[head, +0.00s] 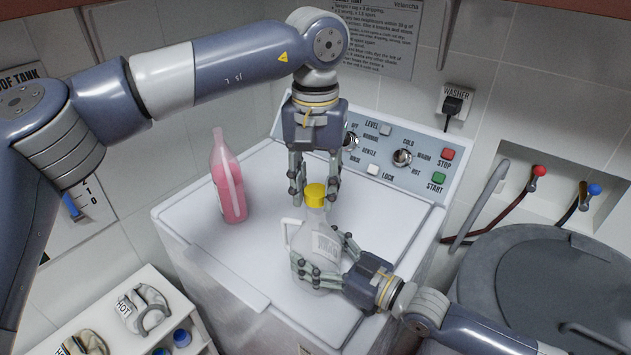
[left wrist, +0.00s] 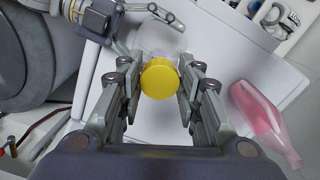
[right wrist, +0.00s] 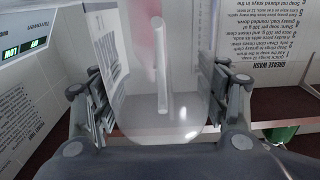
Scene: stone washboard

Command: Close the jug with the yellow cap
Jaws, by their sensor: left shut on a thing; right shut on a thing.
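The yellow cap (head: 315,194) is at the mouth of the whitish translucent jug (head: 305,240), which stands upright on the washer top. I cannot tell whether the cap is seated on the neck. My left gripper (head: 315,201) points down from above and is shut on the cap; the left wrist view shows the round cap (left wrist: 160,78) between its fingers. My right gripper (head: 328,268) comes from the lower right and is shut around the jug's body. In the right wrist view the jug (right wrist: 165,110) fills the space between the fingers. The gripper fingers hide part of the jug's label.
A pink bottle (head: 229,180) stands left of the jug on the white washer (head: 200,215). The control panel (head: 410,160) rises behind. A grey round lid (head: 550,285) is at the right.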

